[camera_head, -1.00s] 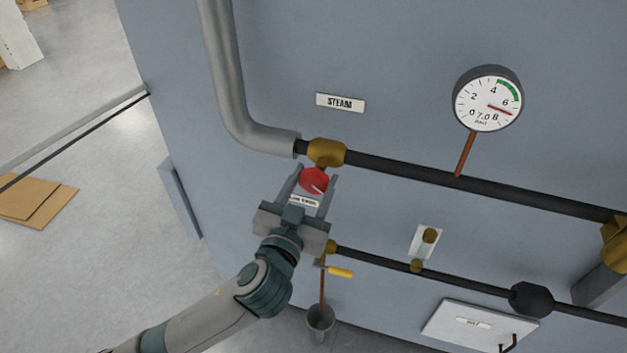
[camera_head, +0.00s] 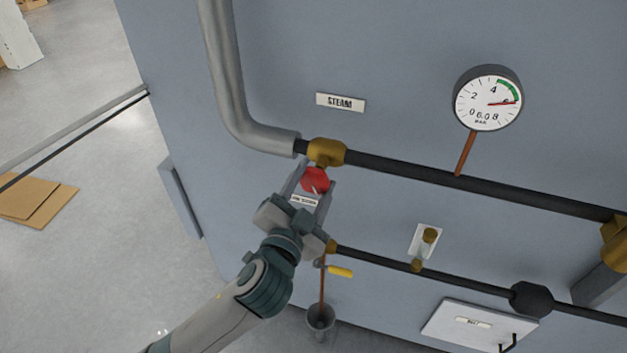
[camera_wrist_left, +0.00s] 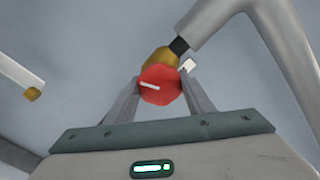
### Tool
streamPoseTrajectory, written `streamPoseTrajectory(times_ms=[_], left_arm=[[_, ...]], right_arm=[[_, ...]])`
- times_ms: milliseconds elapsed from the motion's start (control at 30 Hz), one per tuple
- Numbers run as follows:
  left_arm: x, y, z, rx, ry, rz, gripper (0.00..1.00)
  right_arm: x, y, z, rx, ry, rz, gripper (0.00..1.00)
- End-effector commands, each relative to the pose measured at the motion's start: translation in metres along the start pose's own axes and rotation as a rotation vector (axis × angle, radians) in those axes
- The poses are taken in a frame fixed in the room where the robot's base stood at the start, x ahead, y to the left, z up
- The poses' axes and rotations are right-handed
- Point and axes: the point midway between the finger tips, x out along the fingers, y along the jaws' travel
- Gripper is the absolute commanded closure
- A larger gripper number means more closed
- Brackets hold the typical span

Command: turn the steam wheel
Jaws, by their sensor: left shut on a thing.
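The red steam wheel (camera_head: 315,180) sits on a brass valve (camera_head: 327,151) on the black pipe, below the STEAM label (camera_head: 340,102). My left gripper (camera_head: 312,186) is shut on the wheel, with a finger on each side of it. In the left wrist view the wheel (camera_wrist_left: 160,85) is between the two fingers, with a white mark on its face. The round gauge (camera_head: 488,99) at the right has its red needle near 6, at the end of the green band. My right gripper is not in view.
A lower pipe with a yellow-handled valve (camera_head: 340,272) runs below my left gripper. A small cup (camera_head: 320,317) hangs under it. A grey pipe (camera_head: 228,90) bends down to the valve. Flat cardboard (camera_head: 38,200) lies on the floor at left.

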Motion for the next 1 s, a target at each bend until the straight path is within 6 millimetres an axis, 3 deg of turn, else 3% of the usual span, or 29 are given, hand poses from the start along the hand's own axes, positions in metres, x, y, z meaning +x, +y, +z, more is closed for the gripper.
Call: streamPoseTrajectory(times_ms=[600,1000], left_arm=[[0.0005,0.0,0.0003,0.53,-0.001,-0.001,0.75],[0.0005,0.0001,0.0003,0.648,-0.001,-0.001,0.75]], right_arm=[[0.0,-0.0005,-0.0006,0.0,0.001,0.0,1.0],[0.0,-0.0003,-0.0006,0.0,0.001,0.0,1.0]])
